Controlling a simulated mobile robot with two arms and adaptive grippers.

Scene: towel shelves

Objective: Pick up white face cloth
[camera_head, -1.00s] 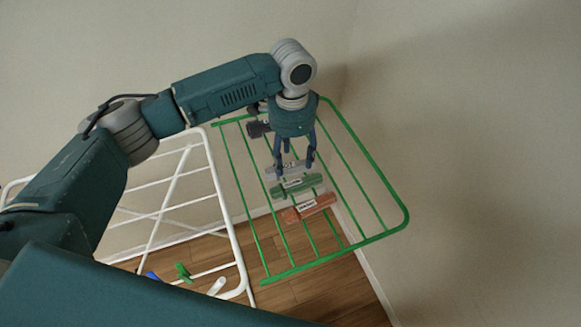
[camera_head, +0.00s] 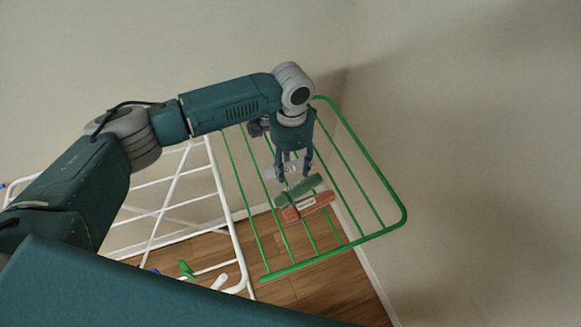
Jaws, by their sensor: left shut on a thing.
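The white face cloth (camera_head: 270,173), a small pale roll with a label, is between the fingers of my left gripper (camera_head: 293,178). The fingers point down and are shut on it, hiding part of it. It is at the green rack (camera_head: 398,212); I cannot tell whether it is clear of the bars. A green cloth roll (camera_head: 303,188) lies just in front of the white cloth, slanted and against or partly over an orange-red roll (camera_head: 311,207) with a white label. My right gripper is not in view.
A white drying rack (camera_head: 231,225) stands to the left of the green rack, with green and blue clips (camera_head: 186,269) low on it. Walls close in behind and on the right. The right part of the green rack is bare.

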